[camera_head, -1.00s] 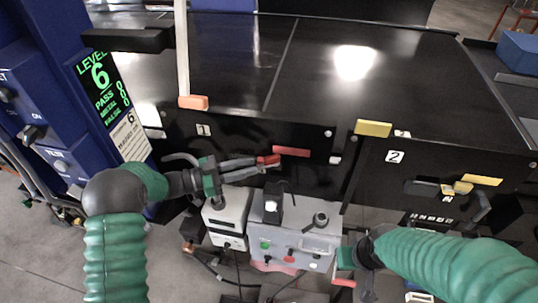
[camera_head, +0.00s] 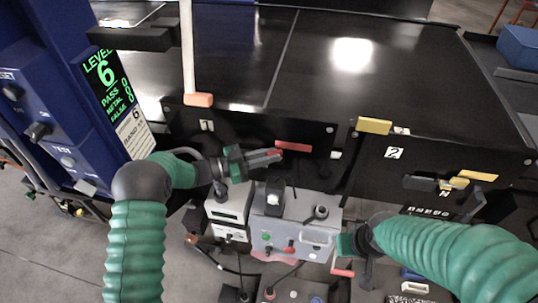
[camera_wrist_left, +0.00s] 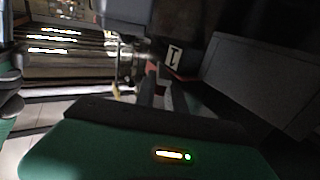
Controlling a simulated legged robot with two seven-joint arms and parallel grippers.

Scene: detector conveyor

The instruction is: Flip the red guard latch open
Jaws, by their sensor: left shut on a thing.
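The red guard latch (camera_head: 279,150) is a small red piece on the black panel marked 1, below the conveyor's front edge. My left gripper (camera_head: 276,156) comes in from the left and is shut on it; the fingers cover most of it. In the left wrist view my fingers (camera_wrist_left: 155,92) reach toward the panel near the label 1 (camera_wrist_left: 174,56), and the latch itself is hard to make out there. My right gripper (camera_head: 345,258) is low at the right of the grey control box, and its fingers are not clear.
A red strip (camera_head: 294,146) lies on the panel right beside the left fingertips. A grey control box (camera_head: 292,232) with knobs and buttons stands below. A yellow block (camera_head: 373,126) and a panel marked 2 (camera_head: 422,160) are to the right. A blue cabinet (camera_head: 50,95) stands left.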

